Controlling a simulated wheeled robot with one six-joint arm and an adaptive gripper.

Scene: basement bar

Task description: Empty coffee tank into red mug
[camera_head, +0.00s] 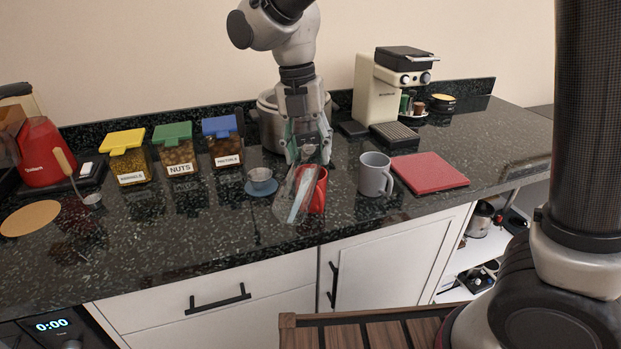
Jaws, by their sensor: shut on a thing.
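My gripper (310,155) is shut on a clear tank (295,197). The tank hangs below the fingers, tilted, with its lower end toward the counter's front edge. A red mug (319,190) stands on the counter right beside and partly behind the tank. The tank overlaps the mug's left side in this view, so I cannot tell whether they touch. I cannot make out liquid in the tank or inside the mug. The cream coffee machine (375,91) stands at the back right.
A grey mug (373,176) stands close right of the red mug, beside a red board (429,170). A small cup (261,181) on a blue saucer is at the left. A steel pot (268,127) stands behind my gripper. Labelled jars (176,150) line the back left.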

